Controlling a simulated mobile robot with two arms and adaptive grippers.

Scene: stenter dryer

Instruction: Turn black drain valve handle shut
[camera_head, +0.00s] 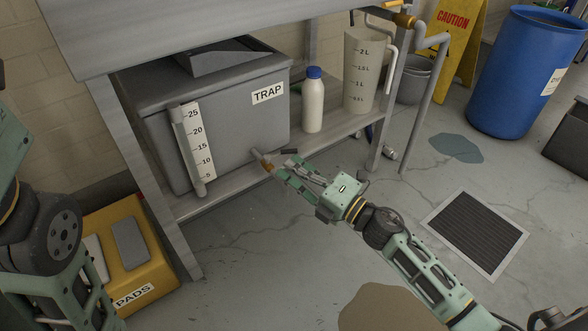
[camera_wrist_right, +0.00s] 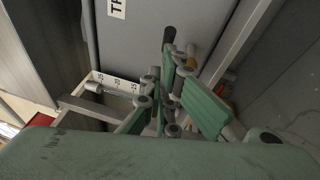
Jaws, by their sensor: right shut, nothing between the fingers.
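The black drain valve handle (camera_head: 290,151) shows as a short dark bar beside a brass valve body (camera_head: 267,168) on the pipe low on the front of the grey trap tank (camera_head: 228,118). My right gripper (camera_head: 284,170) is shut and empty, its fingertips right at the valve, just below the handle. In the wrist view the handle (camera_wrist_right: 169,36) stands just beyond the fingertips, with the brass part (camera_wrist_right: 191,52) to its right. I cannot tell whether the fingers touch the handle. My left arm shows at the left edge, but its gripper is out of view.
A white bottle with blue cap (camera_head: 313,103) and a measuring jug (camera_head: 362,72) stand on the shelf right of the tank. The metal table leg (camera_head: 388,115) rises behind my right gripper. A yellow pads box (camera_head: 128,250) is at lower left.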

